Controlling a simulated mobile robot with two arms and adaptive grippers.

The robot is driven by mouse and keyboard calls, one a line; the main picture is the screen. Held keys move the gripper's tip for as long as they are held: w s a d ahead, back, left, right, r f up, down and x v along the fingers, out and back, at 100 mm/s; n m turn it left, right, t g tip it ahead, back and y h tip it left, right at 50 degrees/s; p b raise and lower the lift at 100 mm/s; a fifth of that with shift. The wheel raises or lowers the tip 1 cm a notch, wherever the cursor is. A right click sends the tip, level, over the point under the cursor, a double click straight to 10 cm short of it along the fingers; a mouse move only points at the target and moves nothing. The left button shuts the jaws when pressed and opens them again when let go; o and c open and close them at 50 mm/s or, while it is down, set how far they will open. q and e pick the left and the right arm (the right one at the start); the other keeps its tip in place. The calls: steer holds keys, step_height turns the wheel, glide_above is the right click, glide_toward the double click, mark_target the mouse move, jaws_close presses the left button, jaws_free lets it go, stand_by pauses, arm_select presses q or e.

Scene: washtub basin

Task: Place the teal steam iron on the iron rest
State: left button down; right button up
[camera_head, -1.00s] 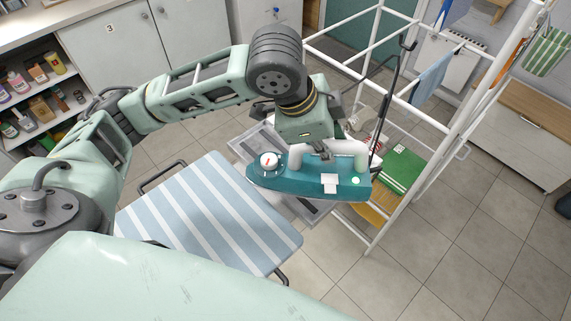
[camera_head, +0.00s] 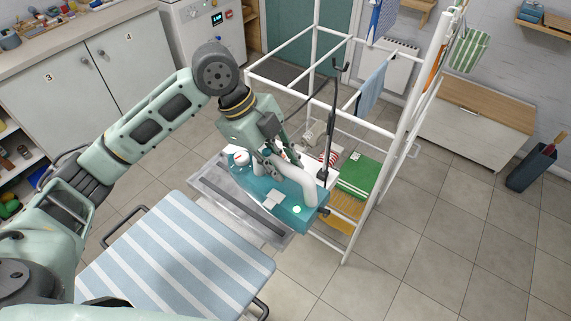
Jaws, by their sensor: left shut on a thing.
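The teal steam iron (camera_head: 300,215) has a white handle, a round dial and white patches. My left gripper (camera_head: 275,165) is shut on its handle from above. The iron rest (camera_head: 222,197), a grey metal tray with a dark strip, is at the far end of the striped ironing board. The iron is over the rest's right part, its right end reaching past the edge. I cannot tell whether it touches the rest. The iron and gripper hide part of the rest. My right gripper is out of view.
The blue-and-white striped ironing board (camera_head: 175,255) is bare. A white rack (camera_head: 388,165) stands close on the right, with a green folded cloth (camera_head: 360,175) on its shelf. A dark upright rod (camera_head: 331,125) with a cord rises behind the iron.

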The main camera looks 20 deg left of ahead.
mark_target(252, 170)
arm_select(q)
steer(key=a+f, duration=0.1)
steer(key=a, duration=0.1)
steer(key=w+a+f+p, duration=0.1)
steer(key=a, duration=0.1)
steer(key=w+a+f, duration=0.1)
steer(key=a+f, duration=0.1)
steer(key=a, duration=0.1)
steer(key=shift+w+p, duration=0.1)
steer(key=shift+p, duration=0.3)
steer(key=shift+f+p, duration=0.75)
steer(key=shift+f, duration=1.35)
steer(key=c, duration=1.9)
jaws_free()
steer(key=shift+f, duration=0.2)
steer(key=o, duration=0.4)
steer(key=shift+r, duration=0.15)
